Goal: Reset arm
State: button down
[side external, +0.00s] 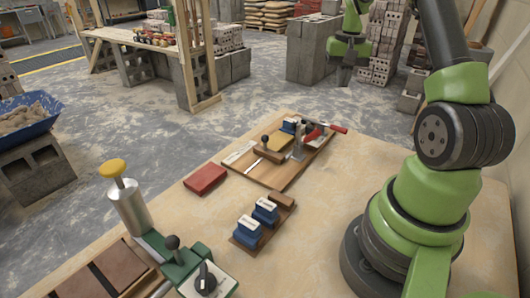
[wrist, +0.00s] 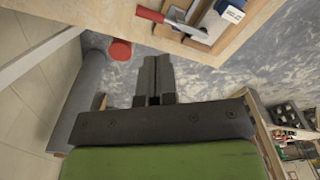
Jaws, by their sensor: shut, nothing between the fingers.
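My gripper (side external: 344,77) is held high beyond the table's far right side in the side external view, pointing down. In the wrist view, its two dark fingers (wrist: 155,66) are shut together with nothing between them. No object touches it. The green arm stands on the right of the wooden table (side external: 330,215). A wooden board (side external: 285,177) on the table holds a red-handled tool (side external: 335,128), a blue block and other hand tools. The red handle also shows at the top of the wrist view (wrist: 150,15).
A red block (side external: 205,179) and a small board with two blue blocks (side external: 265,211) lie on the table. A metal cylinder with a yellow knob (side external: 128,205) stands at left. Concrete blocks (side external: 310,60) stand on the floor behind. The air around my gripper looks clear.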

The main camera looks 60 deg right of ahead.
jog(key=w+a+r+n+t, duration=0.2)
jog(key=w+a+r, duration=0.1)
jog(key=a+r, duration=0.7)
jog(key=s+a+r+n+t, duration=0.1)
jog(key=s+a+n, duration=0.1)
jog(key=s+a, duration=0.2)
jog(key=s+a+r+n+t+y, duration=0.1)
jog(key=s+a, duration=0.3)
jog(key=a, duration=0.6)
jog(key=s+a+r+n+t+y, duration=0.1)
jog(key=s+a+n+t, duration=0.1)
jog(key=s+a, duration=0.2)
jog(key=a, duration=0.3)
jog(key=shift+s+r+n+t, duration=0.25)
jog(key=shift+s+n+t, duration=0.05)
jog(key=shift+t, duration=0.1)
jog(key=shift+w, duration=0.1)
